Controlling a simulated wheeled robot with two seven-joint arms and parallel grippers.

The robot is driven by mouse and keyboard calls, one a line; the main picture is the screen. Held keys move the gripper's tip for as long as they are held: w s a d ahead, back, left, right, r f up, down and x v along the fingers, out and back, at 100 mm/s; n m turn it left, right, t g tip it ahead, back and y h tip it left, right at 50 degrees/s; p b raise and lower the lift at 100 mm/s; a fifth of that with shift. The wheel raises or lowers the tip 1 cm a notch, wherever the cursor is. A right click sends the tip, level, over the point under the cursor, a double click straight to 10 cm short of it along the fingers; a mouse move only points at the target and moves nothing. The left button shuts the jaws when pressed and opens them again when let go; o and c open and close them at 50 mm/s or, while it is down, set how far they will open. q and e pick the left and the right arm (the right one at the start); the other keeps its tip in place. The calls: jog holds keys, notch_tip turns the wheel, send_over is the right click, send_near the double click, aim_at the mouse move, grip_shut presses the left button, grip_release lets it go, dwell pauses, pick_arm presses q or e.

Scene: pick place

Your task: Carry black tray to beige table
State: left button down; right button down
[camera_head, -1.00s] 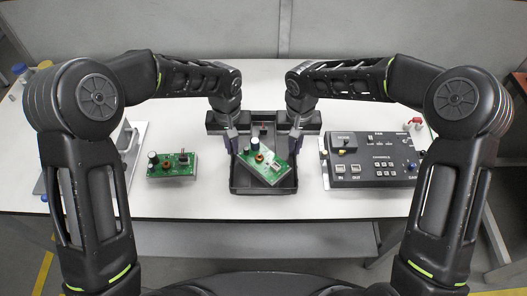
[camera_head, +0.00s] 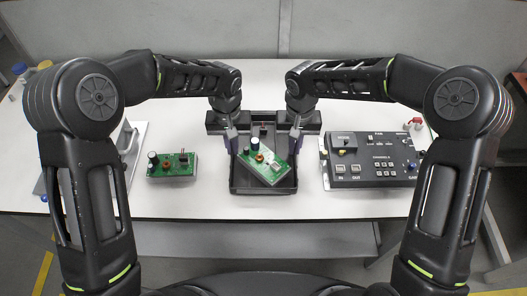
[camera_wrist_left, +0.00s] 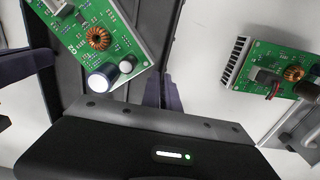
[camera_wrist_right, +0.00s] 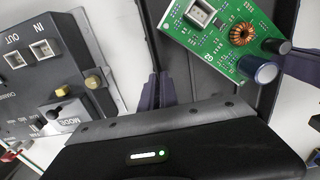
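The black tray (camera_head: 263,188) is at the middle of a pale table (camera_head: 185,206), with a green circuit board (camera_head: 262,160) lying tilted in it. I cannot tell whether the tray touches the tabletop. My left gripper (camera_head: 231,143) is at the tray's left wall and my right gripper (camera_head: 295,143) at its right wall. In the left wrist view, the left fingers (camera_wrist_left: 161,90) look closed over the tray wall. In the right wrist view, the right fingers (camera_wrist_right: 157,92) look closed over the opposite wall. Their contact with the wall is partly hidden.
A second circuit board (camera_head: 172,164) lies left of the tray. A black control box (camera_head: 372,163) stands to the right. A grey metal piece (camera_head: 130,145) is at the far left, partly behind my arm. A grey panel (camera_head: 210,28) stands behind the table.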

pick_arm(q)
jog(key=shift+r, duration=0.2)
pick_arm(e)
jog(key=shift+r, duration=0.2)
